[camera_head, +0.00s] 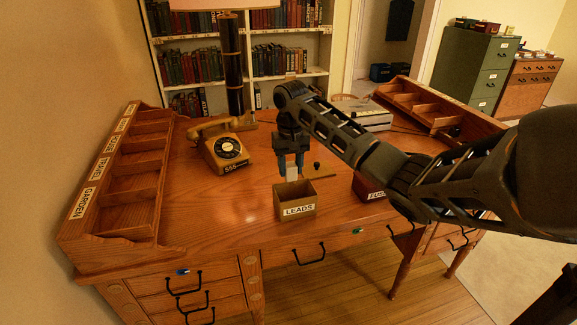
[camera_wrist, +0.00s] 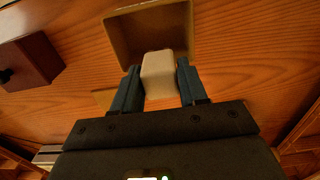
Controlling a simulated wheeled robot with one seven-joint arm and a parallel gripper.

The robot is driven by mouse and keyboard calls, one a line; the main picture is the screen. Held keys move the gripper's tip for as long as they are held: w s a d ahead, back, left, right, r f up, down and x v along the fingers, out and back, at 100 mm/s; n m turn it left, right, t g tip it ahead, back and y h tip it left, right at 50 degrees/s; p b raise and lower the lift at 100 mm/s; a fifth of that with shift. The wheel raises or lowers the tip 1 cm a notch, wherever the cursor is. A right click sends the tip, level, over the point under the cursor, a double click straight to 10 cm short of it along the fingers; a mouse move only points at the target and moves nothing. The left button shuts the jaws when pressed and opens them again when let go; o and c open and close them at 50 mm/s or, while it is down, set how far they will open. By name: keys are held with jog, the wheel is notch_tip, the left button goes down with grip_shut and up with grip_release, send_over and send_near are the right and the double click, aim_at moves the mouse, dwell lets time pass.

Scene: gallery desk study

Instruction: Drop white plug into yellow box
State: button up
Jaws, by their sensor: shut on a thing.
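The white plug (camera_head: 292,173) is a small pale block between the fingers of my gripper (camera_head: 291,163). My gripper points down and is shut on it. The plug also shows in the wrist view (camera_wrist: 158,66), held between both fingers. The yellow box (camera_head: 298,211) is an open tan box labelled LEADS, standing on the desk. In the head view the plug hangs just above the box's back rim. In the wrist view the plug overlaps one edge of the box (camera_wrist: 118,35); whether it is fully over the opening I cannot tell. The box's floor is mostly hidden in the head view.
A dark red box (camera_head: 366,188), its label partly hidden by my arm, stands to the right. A tan telephone (camera_head: 224,150) and black lamp column (camera_head: 232,75) stand behind left. A wooden compartment rack (camera_head: 128,185) lines the left edge. The desk between rack and box is clear.

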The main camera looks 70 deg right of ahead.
aim_at(291, 164)
jog(key=shift+f+b, duration=2.3)
jog(key=shift+f, duration=0.05)
jog(key=o, duration=1.2)
jog(key=shift+c, duration=0.2)
jog(key=shift+r, duration=0.1)
notch_tip(291, 164, up, 8)
jog(key=shift+f, duration=0.15)
